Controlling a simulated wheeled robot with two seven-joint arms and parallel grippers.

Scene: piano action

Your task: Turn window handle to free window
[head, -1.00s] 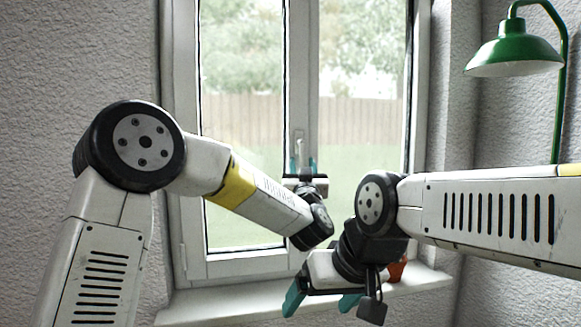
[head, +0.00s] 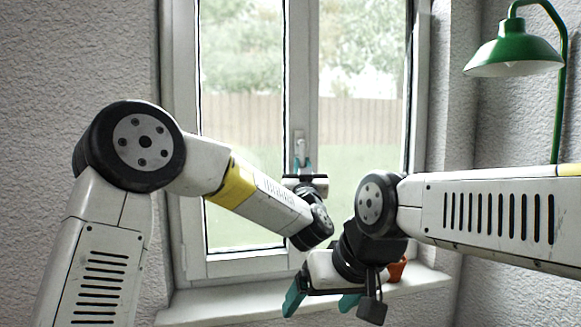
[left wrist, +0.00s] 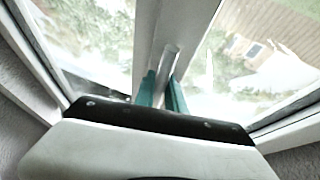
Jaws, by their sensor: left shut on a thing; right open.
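The window (head: 241,150) has two white-framed panes, with a middle post between them. The window handle (head: 300,145) is a light, narrow lever on that post, pointing downward. My left gripper (head: 302,164) is at the handle with its teal fingers shut on the handle's lower part. In the left wrist view, the handle (left wrist: 168,62) stands between the two teal fingers (left wrist: 160,92). My right gripper (head: 322,303) is open and empty, low in front of the sill, with its teal fingers well apart.
A white sill (head: 225,305) runs below the window. An orange-red object (head: 397,269) stands on it, partly hidden behind my right arm. A green lamp (head: 516,50) hangs at the upper right, above my right arm.

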